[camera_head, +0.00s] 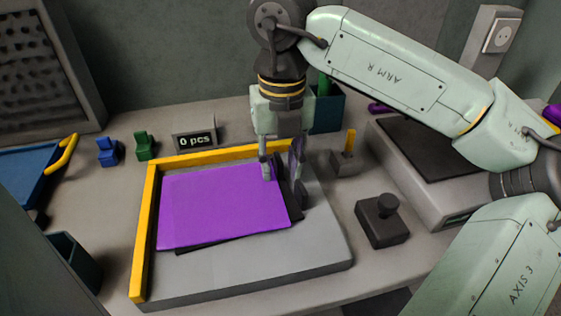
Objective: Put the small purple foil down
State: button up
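A bright purple foil (222,208) lies nearly flat on the grey plate (310,250), inside the yellow corner fence (145,235). A faint line near its left side may be a second foil's edge; I cannot tell. A dark sheet (205,243) shows beneath its front edge. My gripper (282,184) points down at the foil's right back corner, its fingertips at or just above that corner. A narrow purple-tinted upright piece shows beside the right finger; I cannot tell whether it is foil. Whether the fingers grip anything is unclear.
A counter (194,134) reading "0 pcs" stands behind the fence, with green (145,146) and blue (109,151) blocks to its left. A dark joystick box (381,220) and a grey machine (420,160) stand to the right. The plate's front is bare.

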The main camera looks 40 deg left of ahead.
notch_tip(320, 180, up, 12)
jog(key=shift+r+b, duration=0.15)
jog(key=shift+b, duration=0.25)
dwell(0.4)
